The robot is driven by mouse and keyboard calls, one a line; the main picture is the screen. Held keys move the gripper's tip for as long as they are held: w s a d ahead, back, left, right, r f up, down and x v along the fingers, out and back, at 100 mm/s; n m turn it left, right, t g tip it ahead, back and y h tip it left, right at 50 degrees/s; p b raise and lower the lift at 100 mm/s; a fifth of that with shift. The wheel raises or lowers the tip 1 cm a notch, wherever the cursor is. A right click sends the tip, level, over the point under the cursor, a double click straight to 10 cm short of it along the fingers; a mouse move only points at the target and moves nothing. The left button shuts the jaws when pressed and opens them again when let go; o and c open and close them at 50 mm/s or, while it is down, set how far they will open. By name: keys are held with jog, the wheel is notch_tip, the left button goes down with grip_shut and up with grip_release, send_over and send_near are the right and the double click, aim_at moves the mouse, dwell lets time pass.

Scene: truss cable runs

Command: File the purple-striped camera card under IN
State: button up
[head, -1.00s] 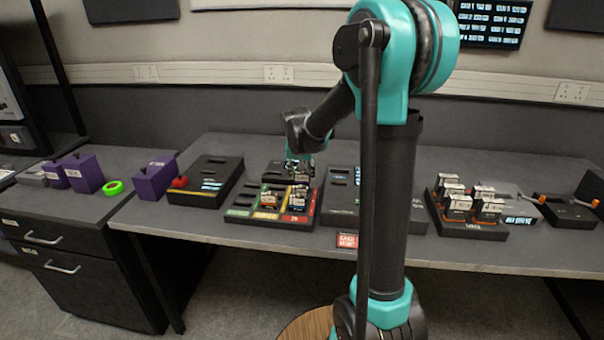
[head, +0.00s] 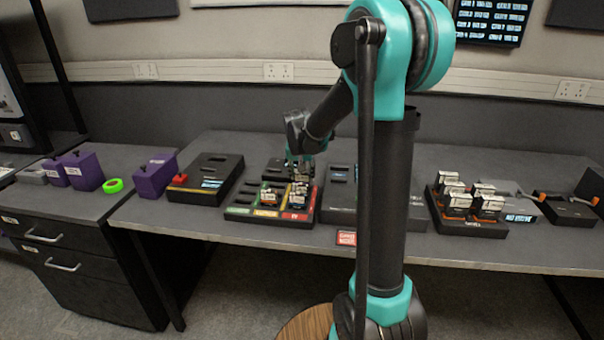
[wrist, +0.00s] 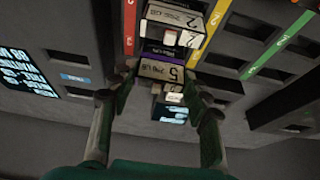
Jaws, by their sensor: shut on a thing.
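My gripper (wrist: 162,88) is shut on a camera card (wrist: 160,68) with a purple stripe and the number 5 on its white label. In the wrist view this card is right beside another card (wrist: 175,20) labelled 2. In the head view my gripper (head: 300,172) is low over the right part of the black sorting tray (head: 238,212), which has green, yellow and red strips. The red strip (head: 297,217) is the rightmost at the front; its small lettering is hard to read. I cannot tell whether the held card is seated in a slot.
Other cards (head: 270,194) stand in the tray's middle. A rack of several cards (head: 470,200) stands to the right. A black device (head: 205,180) with a red button and purple boxes (head: 155,175) are to the left. A red sign (head: 346,239) is at the table's front edge.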

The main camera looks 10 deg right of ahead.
jog(key=shift+f, duration=0.4)
dwell(0.6)
jog(key=o, duration=1.3)
jog(key=shift+c, duration=0.2)
jog(key=o, duration=0.3)
jog(key=shift+r, duration=3.75)
